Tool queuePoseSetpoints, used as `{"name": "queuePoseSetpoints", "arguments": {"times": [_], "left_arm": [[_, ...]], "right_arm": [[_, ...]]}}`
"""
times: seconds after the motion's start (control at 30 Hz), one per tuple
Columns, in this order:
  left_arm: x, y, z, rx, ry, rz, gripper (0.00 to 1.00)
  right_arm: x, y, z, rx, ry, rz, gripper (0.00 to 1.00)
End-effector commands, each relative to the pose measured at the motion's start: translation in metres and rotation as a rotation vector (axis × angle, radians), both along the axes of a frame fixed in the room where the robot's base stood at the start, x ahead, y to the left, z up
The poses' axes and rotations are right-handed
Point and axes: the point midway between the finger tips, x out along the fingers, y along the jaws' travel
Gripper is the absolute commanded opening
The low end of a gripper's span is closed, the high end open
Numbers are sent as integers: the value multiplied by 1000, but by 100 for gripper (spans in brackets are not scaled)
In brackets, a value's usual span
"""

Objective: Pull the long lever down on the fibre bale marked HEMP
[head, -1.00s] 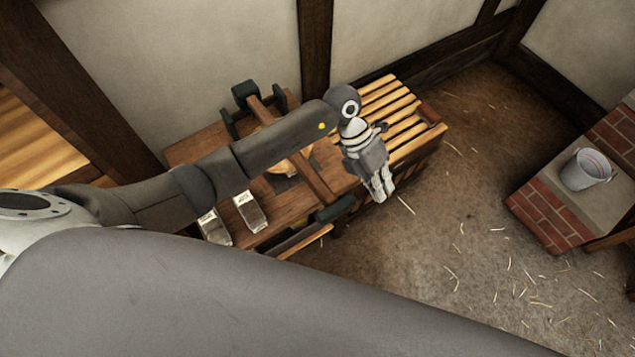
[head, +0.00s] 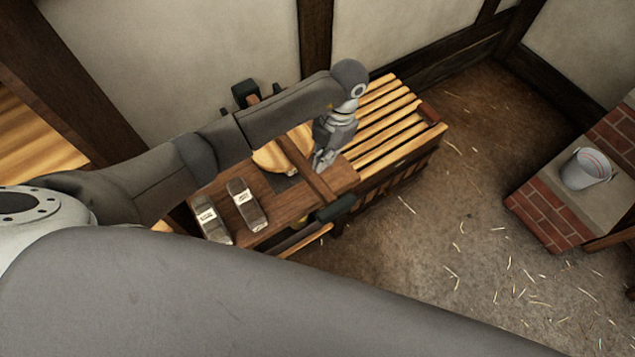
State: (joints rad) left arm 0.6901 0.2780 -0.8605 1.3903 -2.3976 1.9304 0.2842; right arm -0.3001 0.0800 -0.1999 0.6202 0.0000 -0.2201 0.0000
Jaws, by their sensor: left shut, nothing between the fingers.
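A wooden bench (head: 270,222) stands against the wall. A long wooden bar (head: 318,182) crosses its top, with dark green blocks near both ends; I cannot tell whether this bar is the lever. A round tan thing (head: 270,157) lies beside the bar, partly hidden under my left arm. No HEMP mark is readable, and I cannot make out a bale for sure. My left gripper (head: 321,166) is shut and empty, pointing down close to the bar; whether it touches is unclear. My right gripper is out of view.
Two labelled blocks, one on the left (head: 209,222) and one on the right (head: 246,206), lie at the bench's near end. A slatted wooden top (head: 395,130) adjoins on the right. A bucket (head: 586,169) stands on a brick ledge. The strewn floor between is open.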

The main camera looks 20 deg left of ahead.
Motion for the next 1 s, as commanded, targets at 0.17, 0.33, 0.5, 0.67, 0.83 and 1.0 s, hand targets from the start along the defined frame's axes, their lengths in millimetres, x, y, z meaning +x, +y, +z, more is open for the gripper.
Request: {"name": "queuePoseSetpoints", "arguments": {"times": [0.17,0.33,0.5,0.67,0.83,1.0], "left_arm": [[-5,2,-24,-1,2,0,0],[-10,4,-45,-3,1,0,0],[-13,6,-59,-2,-1,-2,0],[-15,7,-64,-2,0,-1,0],[-15,7,-64,-1,1,-1,0],[-15,7,-64,-1,1,-1,0]], "right_arm": [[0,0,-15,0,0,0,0],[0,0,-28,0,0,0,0],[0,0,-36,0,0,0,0],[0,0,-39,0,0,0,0],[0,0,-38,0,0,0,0],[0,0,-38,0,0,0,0]]}}
